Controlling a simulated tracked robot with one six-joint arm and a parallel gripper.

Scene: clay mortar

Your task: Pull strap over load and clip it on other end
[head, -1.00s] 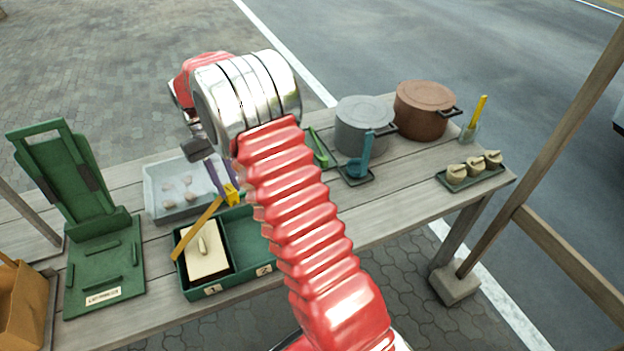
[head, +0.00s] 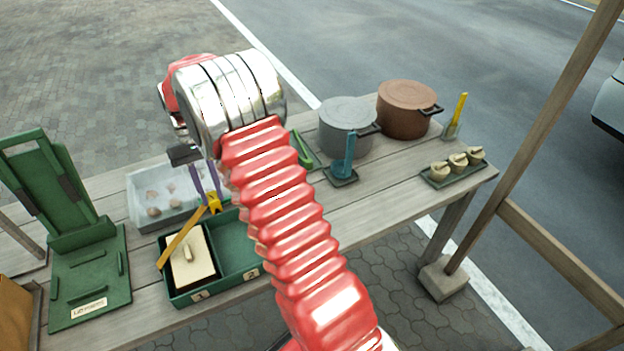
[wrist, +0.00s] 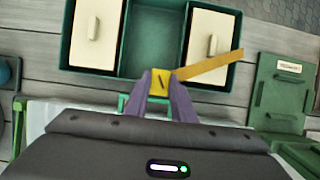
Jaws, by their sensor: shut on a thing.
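A yellow strap (head: 180,239) runs slanting from the left edge of a green divided tray (head: 225,285) up to my gripper (head: 209,200). My gripper's purple fingers are shut on the strap's yellow end piece, which also shows in the wrist view (wrist: 160,82). The strap crosses in front of one end of a cream block with a handle (head: 190,262), in the compartment marked 1. In the wrist view, a second cream block (wrist: 96,38) lies in the far left compartment, and the middle one is empty. My arm hides the tray's right part in the head view.
A pale bin (head: 148,205) with several lumps stands behind the tray. A green upright stand (head: 45,185) is at left. A grey pot (head: 345,115), a brown pot (head: 405,100) and a small tray of lumps (head: 455,177) stand at right. The table's right front is clear.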

